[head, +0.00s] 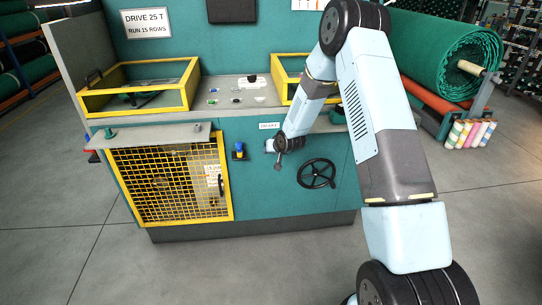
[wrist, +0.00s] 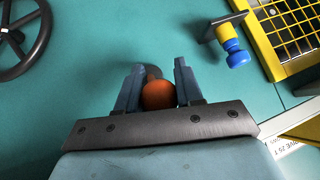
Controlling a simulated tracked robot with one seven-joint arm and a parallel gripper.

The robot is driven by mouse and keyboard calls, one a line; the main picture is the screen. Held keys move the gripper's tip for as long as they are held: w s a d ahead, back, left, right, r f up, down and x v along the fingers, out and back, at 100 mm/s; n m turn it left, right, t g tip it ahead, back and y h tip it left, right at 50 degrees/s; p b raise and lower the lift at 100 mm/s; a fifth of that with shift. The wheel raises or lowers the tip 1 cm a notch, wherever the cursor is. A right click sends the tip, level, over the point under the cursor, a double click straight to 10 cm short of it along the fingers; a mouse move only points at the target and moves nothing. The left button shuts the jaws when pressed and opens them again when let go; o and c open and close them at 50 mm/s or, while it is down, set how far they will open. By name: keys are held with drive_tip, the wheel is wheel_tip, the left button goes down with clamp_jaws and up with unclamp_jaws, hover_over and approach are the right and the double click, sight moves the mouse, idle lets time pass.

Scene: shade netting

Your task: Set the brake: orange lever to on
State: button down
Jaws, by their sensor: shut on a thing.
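The orange lever's round knob (wrist: 158,95) sits between the two fingers of my gripper (wrist: 159,72) in the wrist view. My gripper is shut on it, one finger on each side. A dark part of the lever shows just beyond the knob. In the head view my gripper (head: 271,147) is at the front of the teal machine (head: 270,195), just under a small white label (head: 269,125). The knob is hidden there by the gripper and wrist, and the lever's on and off marks cannot be made out.
A black handwheel (head: 317,173) is close to the right of my gripper. A blue knob on a bracket (head: 239,150) is to its left, beside the yellow mesh guard (head: 170,182). A grey shelf with small parts (head: 237,90) lies above. The floor in front is clear.

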drive_tip(key=shift+w+r, duration=0.25)
drive_tip(key=shift+r, duration=0.2)
drive_tip(key=shift+w+r, duration=0.1)
drive_tip(key=c, duration=1.1)
unclamp_jaws()
drive_tip(key=o, duration=0.3)
drive_tip(key=shift+o, duration=0.2)
drive_tip(key=shift+s, duration=0.2)
drive_tip(key=v, duration=1.3)
drive_tip(key=shift+s, duration=0.25)
drive_tip(key=shift+d, duration=0.1)
